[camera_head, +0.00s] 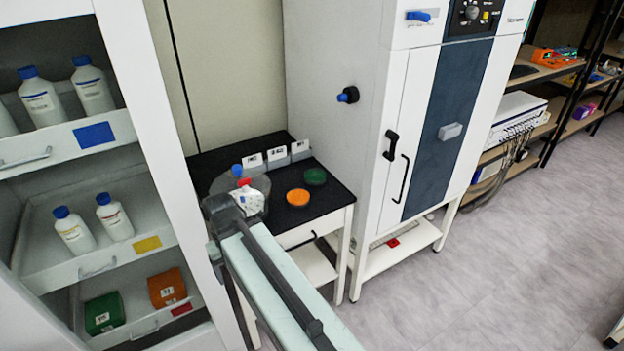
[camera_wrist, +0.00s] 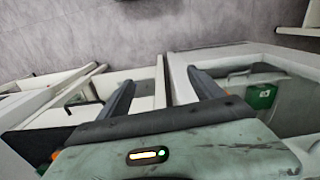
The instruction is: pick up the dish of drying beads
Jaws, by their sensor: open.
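Two shallow round dishes sit flat on a small black-topped table (camera_head: 333,183): one with orange contents (camera_head: 298,197), one with green contents (camera_head: 315,176) behind and right of it. I cannot tell from their looks which holds the drying beads. My gripper (camera_wrist: 162,82) is open, with two dark fingers apart and nothing between them in the wrist view. In the head view my pale arm reaches up to the table's left front, left of the dishes and apart from them. The fingers are not clear there.
A clear round vessel with a blue knob (camera_head: 237,170) stands left of the dishes, close to my arm's end. Small white labelled cards (camera_head: 276,154) stand behind. A tall white dryer (camera_head: 345,60) is at the right. An open cabinet holds bottles (camera_head: 74,231) at the left.

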